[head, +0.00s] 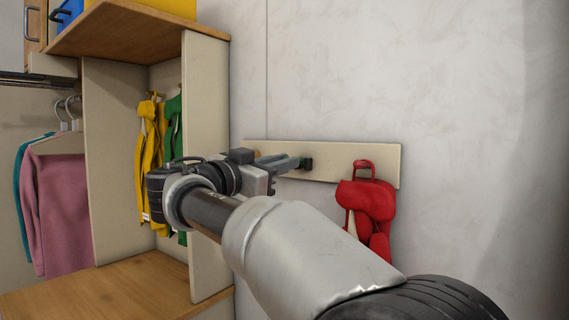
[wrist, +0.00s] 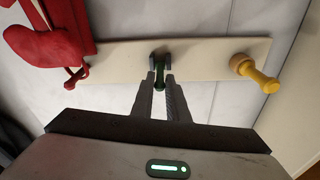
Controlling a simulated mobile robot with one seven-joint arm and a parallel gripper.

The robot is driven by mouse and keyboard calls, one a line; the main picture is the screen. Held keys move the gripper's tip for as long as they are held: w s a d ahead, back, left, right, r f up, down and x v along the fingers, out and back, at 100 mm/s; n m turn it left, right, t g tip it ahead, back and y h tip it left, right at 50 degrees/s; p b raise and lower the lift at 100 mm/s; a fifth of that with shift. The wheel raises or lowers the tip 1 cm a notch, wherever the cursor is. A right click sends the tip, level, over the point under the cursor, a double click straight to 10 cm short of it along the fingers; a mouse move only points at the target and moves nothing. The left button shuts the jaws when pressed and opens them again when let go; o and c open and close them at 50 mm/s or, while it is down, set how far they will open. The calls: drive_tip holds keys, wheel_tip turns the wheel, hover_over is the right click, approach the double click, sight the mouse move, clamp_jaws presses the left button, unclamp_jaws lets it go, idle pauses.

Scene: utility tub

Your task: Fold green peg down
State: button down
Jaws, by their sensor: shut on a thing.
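The green peg (wrist: 160,84) is on a pale wall-mounted board (wrist: 215,55), between a red peg and a yellow peg in the wrist view. My gripper (wrist: 160,72) is at the green peg, with one finger on each side, shut on it. The peg's base is partly hidden by the fingers.
A red backpack (head: 368,205) hangs on the red peg (wrist: 76,76) beside my gripper. The yellow peg (wrist: 254,70) sticks out on the other side. An open wardrobe (head: 207,165) with hanging clothes stands at the left in the head view. Bare wall (head: 470,120) lies right.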

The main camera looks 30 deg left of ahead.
drive_tip(key=c, duration=1.8)
unclamp_jaws()
drive_tip(key=s, duration=0.5)
drive_tip(key=s+f, duration=0.1)
drive_tip(key=s, duration=0.5)
drive_tip(key=s+a, duration=0.1)
drive_tip(key=s, duration=0.5)
drive_tip(key=shift+s+f+p, duration=0.15)
drive_tip(key=shift+f+p, duration=0.2)
